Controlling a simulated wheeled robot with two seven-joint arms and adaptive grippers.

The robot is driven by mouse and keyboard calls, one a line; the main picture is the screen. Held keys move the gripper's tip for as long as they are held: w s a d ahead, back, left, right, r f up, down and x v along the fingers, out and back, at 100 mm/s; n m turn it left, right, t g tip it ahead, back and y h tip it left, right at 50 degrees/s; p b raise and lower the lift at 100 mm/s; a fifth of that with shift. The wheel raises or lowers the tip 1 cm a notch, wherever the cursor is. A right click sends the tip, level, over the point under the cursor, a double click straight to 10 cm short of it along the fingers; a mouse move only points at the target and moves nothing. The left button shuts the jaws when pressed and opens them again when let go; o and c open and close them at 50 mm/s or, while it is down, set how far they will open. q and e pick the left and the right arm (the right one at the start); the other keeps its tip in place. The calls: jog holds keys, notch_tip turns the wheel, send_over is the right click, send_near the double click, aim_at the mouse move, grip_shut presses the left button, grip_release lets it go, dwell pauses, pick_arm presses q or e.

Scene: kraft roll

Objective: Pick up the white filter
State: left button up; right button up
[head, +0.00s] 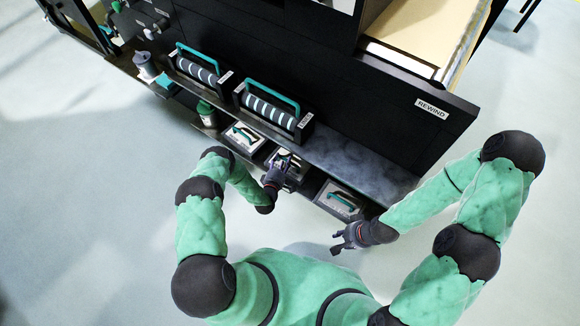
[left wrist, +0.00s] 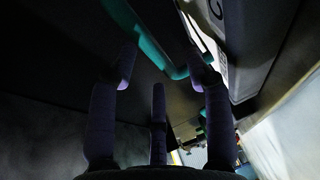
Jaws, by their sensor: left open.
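Several white-faced units with teal handles sit in dark trays along the low shelf in the head view: one on the left (head: 236,143), one in the middle (head: 299,160) and one on the right (head: 330,203). I cannot tell which is the white filter. My left gripper (head: 277,172) is at the middle unit and partly covers it. In the left wrist view my left gripper (left wrist: 163,70) is open, with a teal handle (left wrist: 148,42) running between and beyond its fingertips. A pale lettered face (left wrist: 212,22) shows beside it. My right gripper (head: 341,240) hangs off the shelf's front, apart from the units; its jaw state is unclear.
Two black racks with teal handles and striped rolls (head: 270,110) stand on the upper ledge (head: 350,160). A green-topped canister (head: 206,113) stands left of the units. A dark machine wall marked REWIND (head: 432,107) rises behind. The pale floor (head: 110,220) in front is clear.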

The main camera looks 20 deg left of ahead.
pick_arm(q)
jog(key=shift+w+f+b, duration=0.25)
jog(key=shift+w+b, duration=0.05)
jog(key=shift+w, duration=0.9)
grip_shut()
jog(key=shift+r, duration=0.15)
notch_tip(320, 180, up, 4)
jog(key=shift+s+f+p, duration=0.15)
jog(key=shift+p, duration=0.9)
jog(key=s+r+p, duration=0.6)
jog(key=s+r, duration=0.3)
jog(key=s, duration=0.4)
jog(key=shift+s+d, duration=0.2)
jog(key=shift+s, duration=0.2)
